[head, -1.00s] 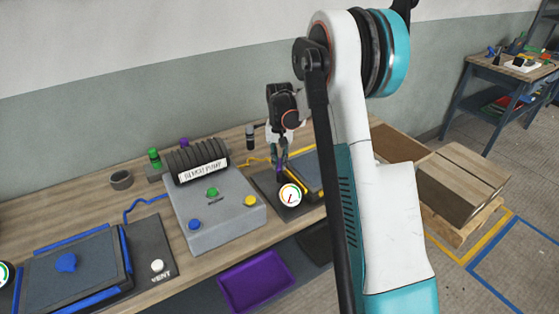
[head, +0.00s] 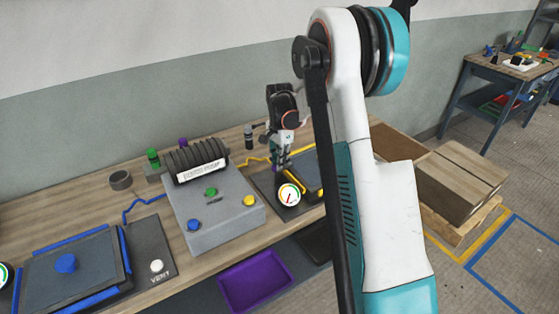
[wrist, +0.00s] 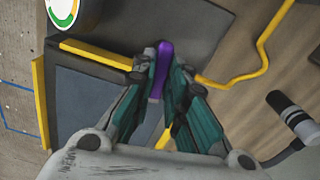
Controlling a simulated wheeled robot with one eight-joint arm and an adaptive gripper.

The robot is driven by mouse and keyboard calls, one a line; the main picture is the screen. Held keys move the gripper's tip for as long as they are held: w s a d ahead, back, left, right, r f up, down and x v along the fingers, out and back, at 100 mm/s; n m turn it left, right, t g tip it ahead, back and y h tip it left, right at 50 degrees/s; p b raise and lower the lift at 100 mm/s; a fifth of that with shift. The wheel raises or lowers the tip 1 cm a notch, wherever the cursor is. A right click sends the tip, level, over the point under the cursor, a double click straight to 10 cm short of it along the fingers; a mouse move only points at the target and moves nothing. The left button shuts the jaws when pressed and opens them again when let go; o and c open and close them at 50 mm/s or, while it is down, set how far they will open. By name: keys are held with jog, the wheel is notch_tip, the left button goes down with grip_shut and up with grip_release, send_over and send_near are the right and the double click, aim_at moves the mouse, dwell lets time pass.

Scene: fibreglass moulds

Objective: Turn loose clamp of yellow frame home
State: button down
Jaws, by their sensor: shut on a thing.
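The yellow frame (wrist: 40,105) is a dark panel edged with yellow bars. It lies on the bench at the right, partly hidden by my arm in the head view. My gripper (wrist: 162,78) is at one edge of this frame, its teal fingers shut on a narrow purple piece (wrist: 163,60), apparently the loose clamp's handle. A yellow bar (wrist: 95,54) runs from the far corner up to the fingers. In the head view my gripper (head: 281,168) is just behind the round gauge (head: 289,195). The fingers hide where the purple piece meets the frame.
A yellow hose (wrist: 245,75) curves beside the frame. A dark bottle-like item (wrist: 290,115) stands near the gripper. The grey pump box (head: 215,210) is to the left, with the blue-edged frame (head: 75,265) farther left. A purple tray (head: 255,280) sits below the bench edge.

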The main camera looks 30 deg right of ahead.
jog(key=shift+m, duration=0.3)
dwell(0.4)
jog(key=c, duration=1.6)
grip_release()
notch_tip(320, 180, up, 12)
